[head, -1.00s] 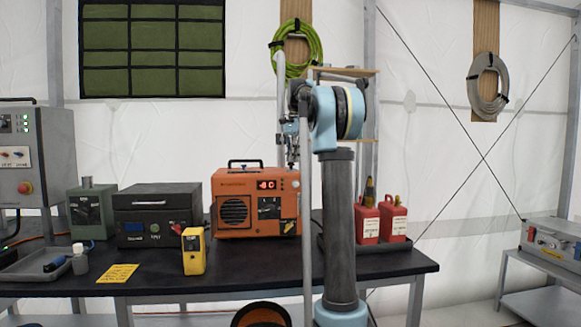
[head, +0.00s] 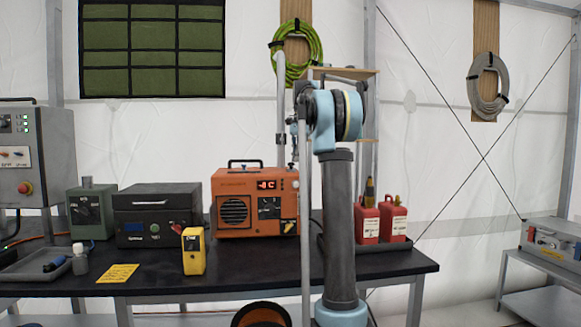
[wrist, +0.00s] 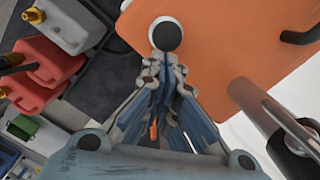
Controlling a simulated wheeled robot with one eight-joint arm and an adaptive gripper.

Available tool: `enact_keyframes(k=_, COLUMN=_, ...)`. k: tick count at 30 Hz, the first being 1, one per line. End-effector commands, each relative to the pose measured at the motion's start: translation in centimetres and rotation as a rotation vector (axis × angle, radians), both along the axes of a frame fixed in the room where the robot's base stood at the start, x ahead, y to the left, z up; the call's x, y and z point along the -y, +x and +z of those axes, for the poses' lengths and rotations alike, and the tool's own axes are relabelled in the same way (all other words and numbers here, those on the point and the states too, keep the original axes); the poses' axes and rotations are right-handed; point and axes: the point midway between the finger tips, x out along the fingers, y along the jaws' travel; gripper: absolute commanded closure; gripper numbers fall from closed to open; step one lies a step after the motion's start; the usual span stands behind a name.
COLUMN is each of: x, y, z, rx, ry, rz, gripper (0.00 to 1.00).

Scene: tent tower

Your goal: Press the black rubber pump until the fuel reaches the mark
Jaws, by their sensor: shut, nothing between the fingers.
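The orange heater (head: 230,190) stands on the dark bench with a red display reading about -8 C. In the wrist view its orange top (wrist: 215,50) carries a round black rubber pump (wrist: 167,36) in a pale ring. My gripper (wrist: 166,58) is shut and empty, with its fingertips right at the pump's near edge. I cannot tell whether they touch it. In the head view my gripper is mostly hidden by my arm and a pole. No fuel level or mark can be made out.
A grey upright pipe (head: 282,110) rises close beside my gripper. Two red fuel cans (head: 367,225) (head: 393,222) stand in a black tray on the right. A yellow device (head: 193,252), a dark case (head: 155,215) and a yellow note (head: 118,273) are on the left.

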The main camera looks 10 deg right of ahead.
Motion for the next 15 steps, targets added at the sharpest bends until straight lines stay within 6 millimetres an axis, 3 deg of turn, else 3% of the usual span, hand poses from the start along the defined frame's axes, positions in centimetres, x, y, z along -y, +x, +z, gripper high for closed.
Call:
enact_keyframes(k=5, x=0.1, y=0.1, z=1.3, rx=0.000, ry=0.000, rz=0.000, gripper=1.00)
enact_keyframes(k=15, x=0.6, y=0.5, z=6.3, rx=0.000, ry=0.000, rz=-0.001, gripper=1.00)
